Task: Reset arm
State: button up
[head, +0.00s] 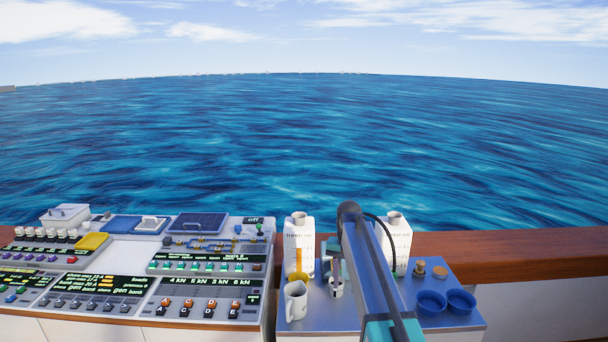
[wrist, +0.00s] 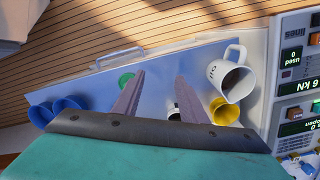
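My arm reaches out over the blue-topped table (head: 350,318) in the head view, and its link hides part of the table. In the wrist view my gripper (wrist: 163,77) shows two grey fingers spread apart. Bare blue table surface shows between the fingertips, and nothing is held. A small black-and-white object (wrist: 174,112) shows between the fingers near their base; I cannot tell its height relative to them. A green round thing (wrist: 126,80) is partly behind the left finger.
A white mug (head: 296,300), a yellow item (head: 298,277), two white jugs (head: 299,240) (head: 398,240) and blue bowls (head: 431,302) (head: 461,301) crowd the table. A control panel (head: 150,265) lies left. A wooden rail (head: 530,250) runs behind, with water beyond.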

jog(key=s+d+f+g+b, duration=0.1)
jog(key=s+f+b, duration=0.1)
jog(key=s+f, duration=0.75)
jog(key=s+d+f+g+b, duration=0.15)
jog(key=s+f, duration=0.35)
jog(key=f, duration=0.9)
jog(key=s+f+g+b, duration=0.2)
jog(key=s+f, duration=0.6)
jog(key=f, duration=0.4)
jog(key=s+f+n+b, duration=0.1)
jog(key=s+f, duration=0.4)
jog(key=s, duration=0.5)
jog(key=s+f+n+b, duration=0.1)
jog(key=s+f, duration=0.4)
jog(key=s, duration=0.5)
jog(key=s+d+f+n+b, duration=0.1)
jog(key=s+f, duration=0.4)
jog(key=s, duration=0.5)
jog(key=shift+f+n, duration=0.25)
jog(key=shift+n, duration=0.65)
